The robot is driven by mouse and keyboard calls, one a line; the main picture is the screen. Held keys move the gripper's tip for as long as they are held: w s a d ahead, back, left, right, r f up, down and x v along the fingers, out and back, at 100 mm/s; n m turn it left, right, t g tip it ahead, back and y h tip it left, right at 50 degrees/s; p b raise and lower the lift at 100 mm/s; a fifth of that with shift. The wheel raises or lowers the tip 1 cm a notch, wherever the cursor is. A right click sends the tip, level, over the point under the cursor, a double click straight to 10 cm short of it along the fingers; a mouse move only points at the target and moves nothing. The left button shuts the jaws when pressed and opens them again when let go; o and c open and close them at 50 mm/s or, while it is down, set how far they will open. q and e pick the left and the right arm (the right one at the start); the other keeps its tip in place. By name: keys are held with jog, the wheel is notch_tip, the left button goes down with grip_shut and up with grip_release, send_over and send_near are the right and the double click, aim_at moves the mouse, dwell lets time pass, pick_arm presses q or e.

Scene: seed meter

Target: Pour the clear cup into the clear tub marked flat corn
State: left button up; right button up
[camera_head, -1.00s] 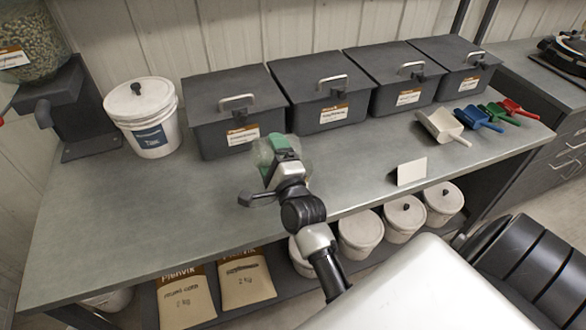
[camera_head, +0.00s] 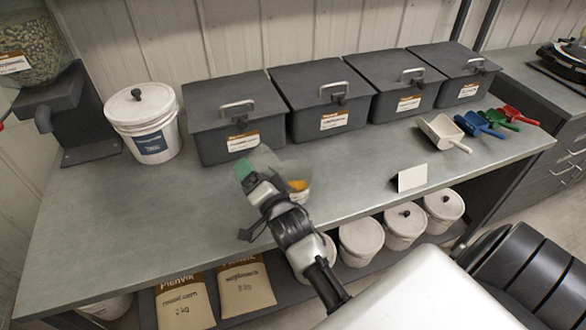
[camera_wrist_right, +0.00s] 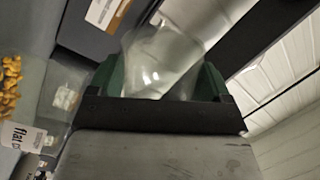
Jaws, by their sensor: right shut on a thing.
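My right gripper (camera_head: 262,172) is over the front middle of the bench, with green fingertips. It is shut on the clear cup (camera_wrist_right: 160,62), which sits between the fingers in the right wrist view. I see no clear contents in the cup. The tub (camera_head: 298,187) with yellow-orange corn stands just right of the gripper in the head view, partly hidden by the arm and cup. In the right wrist view its label (camera_wrist_right: 22,137) reads "flat c…", partly cut off, near loose-looking yellow kernels at the left edge. My left gripper is out of view.
Dark lidded bins (camera_head: 238,115) line the back of the bench. A white lidded bucket (camera_head: 143,125) stands left. Another small clear container (camera_wrist_right: 66,97) with pale contents shows in the wrist view.

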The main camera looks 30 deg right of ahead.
jog(key=shift+d+r+n+p, duration=0.1)
jog(key=shift+r+n+p, duration=0.2)
jog(key=shift+n+p, duration=0.45)
jog(key=shift+f+n+p, duration=0.15)
jog(key=shift+n+p, duration=0.15)
jog(key=shift+n, duration=0.25)
jog(key=shift+f+n+g, duration=0.3)
jog(key=shift+f+n, duration=0.4)
jog(key=n+p, duration=0.1)
jog(key=a+r+n+p, duration=0.2)
jog(key=shift+w+a+n, duration=0.25)
jog(key=shift+n, duration=0.05)
jog(key=shift+a+f+n+g, duration=0.25)
jog(key=shift+f+n+g, duration=0.1)
jog(key=shift+n, duration=0.15)
jog(key=shift+w+a+f+n, duration=0.1)
jog(key=shift+a+f+n, duration=0.15)
jog(key=shift+n, duration=0.4)
jog(key=shift+w+a+f+n, duration=0.1)
jog(key=shift+a+f+n, duration=0.1)
jog(key=shift+n, duration=0.45)
jog(key=shift+s, duration=0.1)
